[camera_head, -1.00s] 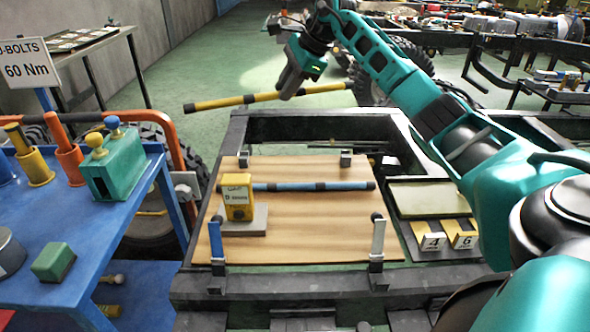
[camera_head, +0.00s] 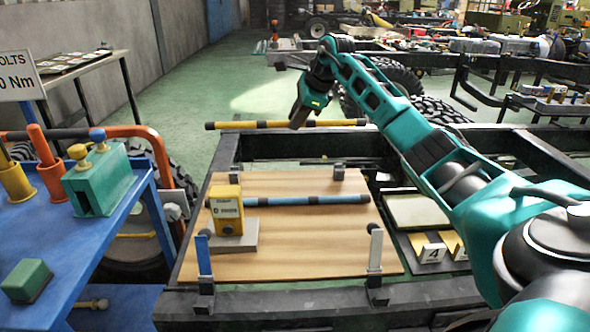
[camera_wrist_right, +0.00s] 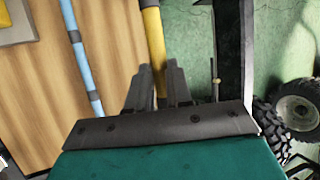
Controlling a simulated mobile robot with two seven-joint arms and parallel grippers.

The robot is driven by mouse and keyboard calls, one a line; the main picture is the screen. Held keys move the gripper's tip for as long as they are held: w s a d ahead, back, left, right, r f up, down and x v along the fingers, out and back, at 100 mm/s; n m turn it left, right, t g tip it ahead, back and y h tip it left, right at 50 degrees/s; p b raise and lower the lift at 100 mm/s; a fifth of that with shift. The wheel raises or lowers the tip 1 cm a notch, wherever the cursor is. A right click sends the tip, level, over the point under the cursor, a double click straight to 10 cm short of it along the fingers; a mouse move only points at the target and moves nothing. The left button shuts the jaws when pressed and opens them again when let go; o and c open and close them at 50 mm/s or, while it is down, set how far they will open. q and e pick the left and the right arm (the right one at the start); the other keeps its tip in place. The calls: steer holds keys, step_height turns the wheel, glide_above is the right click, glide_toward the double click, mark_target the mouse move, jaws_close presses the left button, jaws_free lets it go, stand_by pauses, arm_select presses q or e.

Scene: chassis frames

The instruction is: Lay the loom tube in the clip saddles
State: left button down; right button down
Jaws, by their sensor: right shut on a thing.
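My right gripper (camera_head: 297,122) is shut on a long yellow tube with black bands (camera_head: 340,122). The tube is level in the head view, above the far frame rail. In the right wrist view the yellow tube (camera_wrist_right: 153,35) runs up from between the fingers (camera_wrist_right: 160,85). A blue tube with black bands (camera_head: 290,201) lies across the wooden board (camera_head: 310,245), and it also shows in the wrist view (camera_wrist_right: 75,40). Small grey clips stand at the board's back edge (camera_head: 338,172), and taller posts at its front corners (camera_head: 375,255) (camera_head: 204,262). My left gripper is out of view.
A yellow box (camera_head: 226,208) on a grey plate stands at the board's left. A blue bench (camera_head: 110,235) with a green block is at left. Yellow number tags (camera_head: 430,250) are at right. The black frame rail (camera_head: 300,150) runs behind the board.

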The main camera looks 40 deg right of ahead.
step_height(320, 180, down, 9)
steer(key=shift+f+b, duration=0.1)
steer(key=shift+b, duration=0.85)
step_height(320, 180, down, 3)
steer(key=shift+f, duration=0.3)
steer(key=shift+r, duration=0.1)
steer(key=shift+f, duration=0.25)
steer(key=c, duration=1)
jaws_free()
steer(key=shift+c, duration=0.2)
